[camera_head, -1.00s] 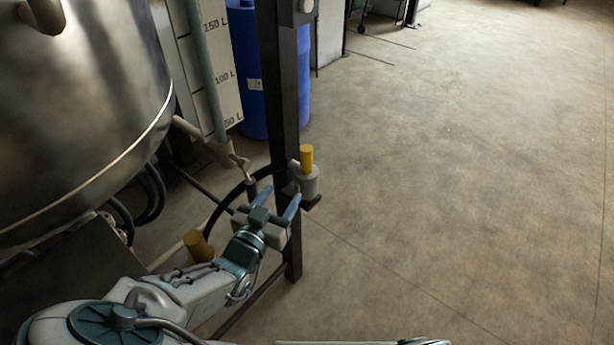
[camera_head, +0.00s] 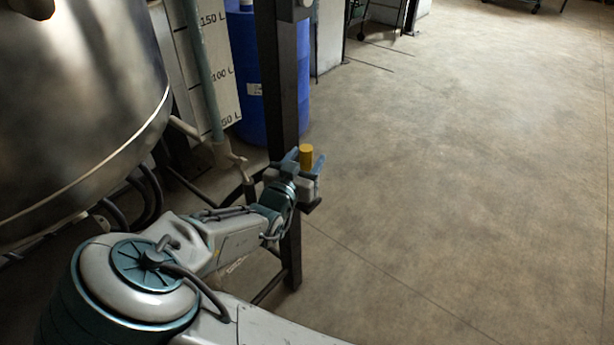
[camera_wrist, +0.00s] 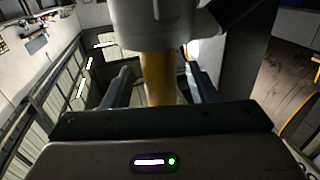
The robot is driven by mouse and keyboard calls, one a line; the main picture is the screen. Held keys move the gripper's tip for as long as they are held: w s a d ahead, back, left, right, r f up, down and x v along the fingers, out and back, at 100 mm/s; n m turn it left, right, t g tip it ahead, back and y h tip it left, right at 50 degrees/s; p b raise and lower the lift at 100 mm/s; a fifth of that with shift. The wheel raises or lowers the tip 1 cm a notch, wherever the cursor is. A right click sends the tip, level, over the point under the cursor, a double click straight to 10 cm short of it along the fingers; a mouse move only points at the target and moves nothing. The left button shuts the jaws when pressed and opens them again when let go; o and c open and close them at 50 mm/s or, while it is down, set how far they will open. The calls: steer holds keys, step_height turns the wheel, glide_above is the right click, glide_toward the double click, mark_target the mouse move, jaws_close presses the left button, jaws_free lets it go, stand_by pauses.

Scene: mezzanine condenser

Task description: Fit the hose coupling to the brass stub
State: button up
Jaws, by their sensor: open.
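A yellow cylinder (camera_head: 306,155) stands upright at the bracket on the dark post; it looks like part of the hose coupling. In the wrist view its yellow part (camera_wrist: 160,82) joins a wider pale grey body (camera_wrist: 155,25). My gripper (camera_head: 302,173) is open at this piece. In the wrist view its fingers (camera_wrist: 161,78) stand on either side of the yellow part, with a gap visible on both sides. In the head view my gripper covers most of the grey body. The brass stub cannot be made out now; my arm covers the lower left area.
The dark post (camera_head: 281,90) stands right behind my gripper. A small dark bracket (camera_head: 312,205) sticks out from it. A steel tank (camera_head: 80,110) fills the left, with dark hoses (camera_head: 148,195) below. A blue drum (camera_head: 262,80) stands behind. The floor (camera_head: 460,190) at right is clear.

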steer(key=shift+w+d, duration=0.1)
steer(key=shift+w, duration=0.15)
jaws_close()
steer(key=shift+r, duration=0.1)
